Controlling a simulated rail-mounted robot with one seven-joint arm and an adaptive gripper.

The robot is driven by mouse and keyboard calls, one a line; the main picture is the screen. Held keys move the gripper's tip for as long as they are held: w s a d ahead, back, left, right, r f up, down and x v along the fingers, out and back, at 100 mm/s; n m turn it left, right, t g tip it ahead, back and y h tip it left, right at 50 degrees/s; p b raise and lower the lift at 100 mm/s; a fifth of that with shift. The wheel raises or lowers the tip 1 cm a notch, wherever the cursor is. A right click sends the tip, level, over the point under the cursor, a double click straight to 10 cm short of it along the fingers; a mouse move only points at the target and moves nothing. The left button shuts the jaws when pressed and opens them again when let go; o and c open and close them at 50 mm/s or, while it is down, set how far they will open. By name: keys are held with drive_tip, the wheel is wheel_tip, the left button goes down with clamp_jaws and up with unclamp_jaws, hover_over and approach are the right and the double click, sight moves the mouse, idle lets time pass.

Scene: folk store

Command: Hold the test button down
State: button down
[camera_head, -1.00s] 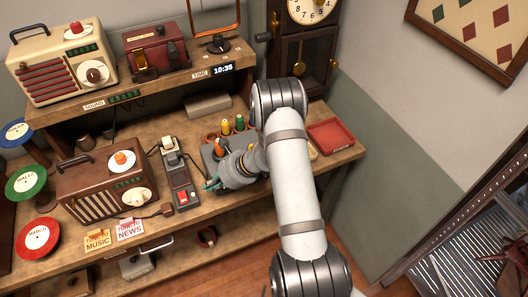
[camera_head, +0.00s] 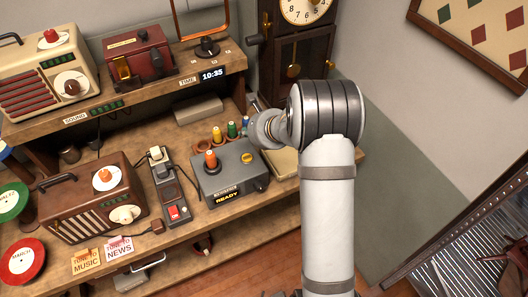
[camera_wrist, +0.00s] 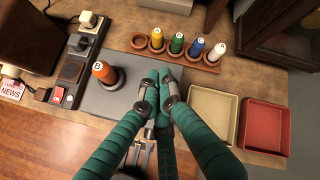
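The tester is a grey box (camera_head: 216,180) on the bench with a lit READY display (camera_head: 228,196). A round yellow button (camera_head: 247,158) and a dark knob show on it, and an orange bulb-like piece (camera_head: 211,158) stands in its top. In the wrist view the orange piece (camera_wrist: 104,72) is left of my gripper (camera_wrist: 159,74). My green-wrapped fingers are drawn together at the tips, with nothing seen between them, over the tester (camera_wrist: 124,92). They cover part of it, and the button does not show there. In the head view my arm hides the fingertips.
A rack (camera_wrist: 172,56) of coloured pieces stands behind the tester. A beige tray (camera_wrist: 212,112) and a red tray (camera_wrist: 264,126) lie to the right. A switch box with a red switch (camera_head: 174,212) and a brown radio (camera_head: 92,200) are to the left.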

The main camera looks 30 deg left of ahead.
drive_tip(key=shift+s, duration=0.2)
drive_tip(key=b, duration=0.5)
hover_over(248, 159)
wheel_tip(248, 159, down, 8)
drive_tip(key=shift+r, duration=0.2)
drive_tip(key=shift+f+b, duration=0.6)
drive_tip(key=shift+b, duration=0.15)
drive_tip(key=shift+f, duration=0.15)
idle(0.7)
drive_tip(key=shift+f+b, duration=0.3)
drive_tip(key=shift+b, duration=0.45)
drive_tip(key=shift+s+f+b, duration=0.1)
drive_tip(key=shift+f+b, duration=0.4)
drive_tip(key=shift+b, duration=0.25)
idle(2.2)
drive_tip(key=shift+r, duration=0.1)
drive_tip(key=shift+r+p, duration=0.45)
drive_tip(key=shift+r, duration=0.4)
